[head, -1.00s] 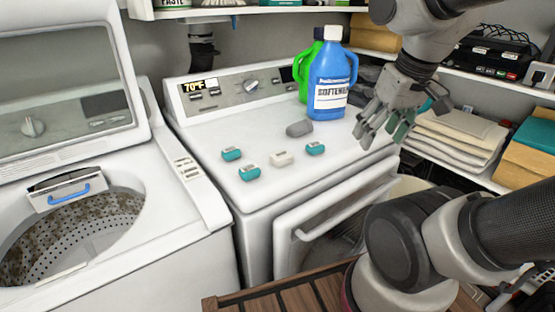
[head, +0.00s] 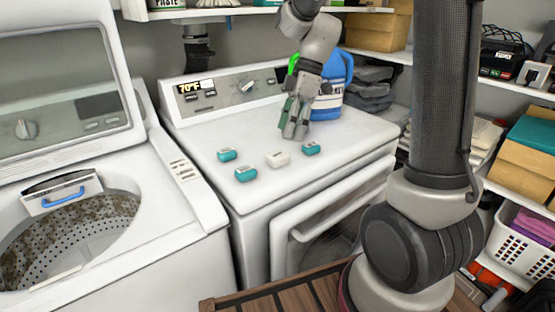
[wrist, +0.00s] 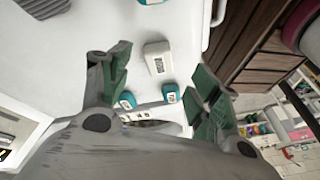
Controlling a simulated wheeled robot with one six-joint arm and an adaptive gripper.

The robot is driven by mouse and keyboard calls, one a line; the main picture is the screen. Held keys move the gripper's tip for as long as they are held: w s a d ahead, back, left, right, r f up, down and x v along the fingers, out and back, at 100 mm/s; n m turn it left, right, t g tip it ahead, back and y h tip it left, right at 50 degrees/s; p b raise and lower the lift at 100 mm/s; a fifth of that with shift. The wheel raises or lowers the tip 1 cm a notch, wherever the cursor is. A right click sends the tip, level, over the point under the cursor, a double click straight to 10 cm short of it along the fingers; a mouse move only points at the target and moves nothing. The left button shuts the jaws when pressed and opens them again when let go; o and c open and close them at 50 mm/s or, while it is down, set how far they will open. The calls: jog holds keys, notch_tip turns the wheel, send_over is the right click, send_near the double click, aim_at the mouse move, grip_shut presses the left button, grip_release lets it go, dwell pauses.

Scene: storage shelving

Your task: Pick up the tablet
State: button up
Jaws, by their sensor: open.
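Several small tablets sit on the white top of the dryer. One is white (head: 277,159). Three are teal: one at the left (head: 227,155), one in front (head: 246,173) and one at the right (head: 311,148). My gripper (head: 295,131) is above the dryer top, behind the tablets in the head view, open and empty. In the wrist view the white tablet (wrist: 158,58) shows beyond the gap between the spread fingers (wrist: 163,85). Teal tablets show there too, one at the top edge (wrist: 152,2) and two lower down (wrist: 170,94).
A blue softener bottle (head: 330,95) stands behind my gripper, with a green bottle mostly hidden. A grey ribbed object (wrist: 42,6) shows at the wrist view's corner. An open washer (head: 85,215) is at the left. The dryer's front top (head: 300,190) is clear.

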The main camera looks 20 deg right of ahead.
jog(key=a+f+n, duration=0.1)
jog(key=f, duration=0.1)
jog(key=a+f+n, duration=0.1)
jog(key=f+n, duration=0.1)
jog(key=s+a+f+n, duration=0.1)
jog(key=f+n, duration=0.1)
jog(key=shift+a+f, duration=0.15)
jog(key=shift+a, duration=0.2)
jog(key=c, duration=0.9)
